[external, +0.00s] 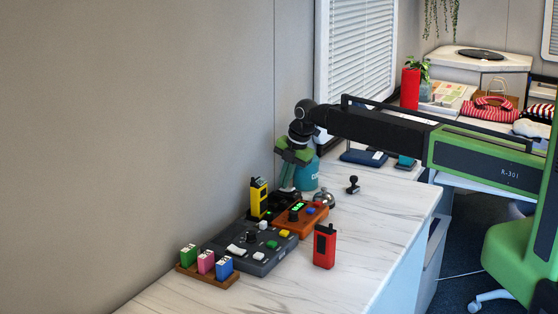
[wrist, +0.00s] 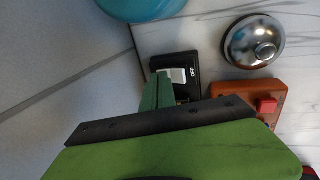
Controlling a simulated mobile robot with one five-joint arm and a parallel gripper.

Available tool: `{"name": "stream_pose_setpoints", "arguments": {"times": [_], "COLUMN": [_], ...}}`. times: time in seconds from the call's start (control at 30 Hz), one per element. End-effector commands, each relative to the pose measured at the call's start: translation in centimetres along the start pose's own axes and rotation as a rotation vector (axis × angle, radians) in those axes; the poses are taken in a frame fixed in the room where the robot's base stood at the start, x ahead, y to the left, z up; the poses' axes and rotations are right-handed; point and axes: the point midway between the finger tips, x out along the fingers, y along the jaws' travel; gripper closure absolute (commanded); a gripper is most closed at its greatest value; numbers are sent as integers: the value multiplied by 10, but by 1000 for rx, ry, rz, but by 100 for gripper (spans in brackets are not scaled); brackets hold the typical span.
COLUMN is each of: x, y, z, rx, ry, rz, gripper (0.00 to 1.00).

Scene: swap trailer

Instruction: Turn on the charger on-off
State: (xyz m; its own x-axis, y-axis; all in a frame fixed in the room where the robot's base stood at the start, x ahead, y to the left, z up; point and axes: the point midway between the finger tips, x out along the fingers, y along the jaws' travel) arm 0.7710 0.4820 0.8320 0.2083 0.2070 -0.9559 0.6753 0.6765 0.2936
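A small black switch box (wrist: 192,92) with a white rocker (wrist: 178,75) and the word OFF shows in the wrist view, near the wall. In the external view, black parts (external: 286,199) show below my fingertips, largely covered by them. My gripper (wrist: 160,75) has its teal fingers close together, with nothing visible between them. Its tips overlap the rocker's left side in the wrist view; I cannot tell whether they touch. In the external view my gripper (external: 287,188) points down beside the yellow handheld radio (external: 258,197), which stands upright.
A silver bell (wrist: 254,42) and an orange-brown box (wrist: 232,92) with a red button are close on the right. A teal container (external: 306,174) stands behind my gripper. A dark control panel (external: 262,262) and a red radio (external: 324,246) are nearer. The counter's front right is clear.

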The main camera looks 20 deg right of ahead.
Motion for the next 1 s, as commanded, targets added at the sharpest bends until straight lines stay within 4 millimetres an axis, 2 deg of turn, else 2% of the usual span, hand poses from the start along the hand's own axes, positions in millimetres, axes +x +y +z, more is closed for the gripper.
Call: {"name": "stream_pose_setpoints", "arguments": {"times": [0.27,0.57,0.87,1.0], "x": [-1,-7,-7,-14], "y": [-4,-16,-16,-16], "z": [0,0,0,0], "rx": [0,0,0,0], "ry": [1,1,1,1], "rz": [1,1,1,1], "gripper": [100,100,100,100]}}
